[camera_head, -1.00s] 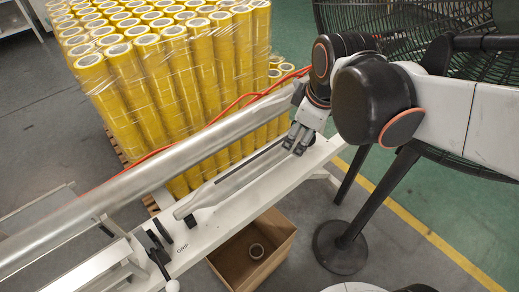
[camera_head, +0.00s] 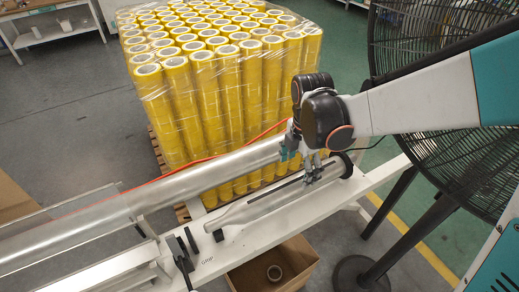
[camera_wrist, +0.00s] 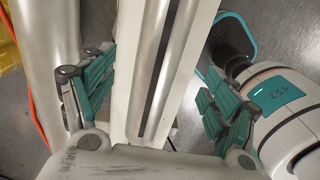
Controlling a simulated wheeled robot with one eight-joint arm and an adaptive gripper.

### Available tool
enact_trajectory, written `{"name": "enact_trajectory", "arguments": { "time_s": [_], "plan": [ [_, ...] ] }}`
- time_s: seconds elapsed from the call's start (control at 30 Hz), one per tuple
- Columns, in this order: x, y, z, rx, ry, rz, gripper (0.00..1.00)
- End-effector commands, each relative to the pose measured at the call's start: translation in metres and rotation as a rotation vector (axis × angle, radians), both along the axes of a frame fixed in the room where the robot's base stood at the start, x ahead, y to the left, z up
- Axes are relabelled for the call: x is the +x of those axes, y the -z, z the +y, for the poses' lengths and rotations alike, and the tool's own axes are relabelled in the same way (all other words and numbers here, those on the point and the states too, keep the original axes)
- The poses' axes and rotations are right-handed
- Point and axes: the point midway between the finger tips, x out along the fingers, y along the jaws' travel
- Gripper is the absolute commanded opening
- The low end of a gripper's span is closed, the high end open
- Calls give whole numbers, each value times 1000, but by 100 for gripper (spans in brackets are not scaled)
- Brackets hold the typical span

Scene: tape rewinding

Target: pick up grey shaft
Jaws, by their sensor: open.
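The grey shaft (camera_head: 262,207) lies at a slant along a white beam (camera_head: 240,242) in the head view, with a dark slot along its top. My gripper (camera_head: 312,166) is over the far right part of the shaft, pointing down. In the wrist view the shaft (camera_wrist: 178,75) runs up the picture between the teal fingers of my gripper (camera_wrist: 156,92). The fingers are spread apart on either side, with gaps to the shaft. The near end of the shaft is hidden behind my gripper body in the wrist view.
A thick silver roller (camera_head: 165,185) runs parallel, just left of the shaft. Wrapped yellow tape rolls (camera_head: 225,90) stand behind. A cardboard box (camera_head: 300,262) is on the floor below the beam. A black fan (camera_head: 425,70) stands at right. A black clamp (camera_head: 182,250) sits at the shaft's left end.

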Motion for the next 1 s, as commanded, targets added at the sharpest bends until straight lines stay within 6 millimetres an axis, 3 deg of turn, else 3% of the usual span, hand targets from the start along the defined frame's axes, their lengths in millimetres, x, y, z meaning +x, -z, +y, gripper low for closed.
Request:
{"name": "enact_trajectory", "arguments": {
  "time_s": [0.03,0.2,0.53,0.8,1.0],
  "plan": [
    [1,13,1,1,-1,-1,80],
    [1,39,1,1,0,-1,80],
    [0,58,1,1,1,-1,80],
    [-3,96,2,1,2,-2,80],
    [-3,100,2,1,2,-2,80]
  ]
}}
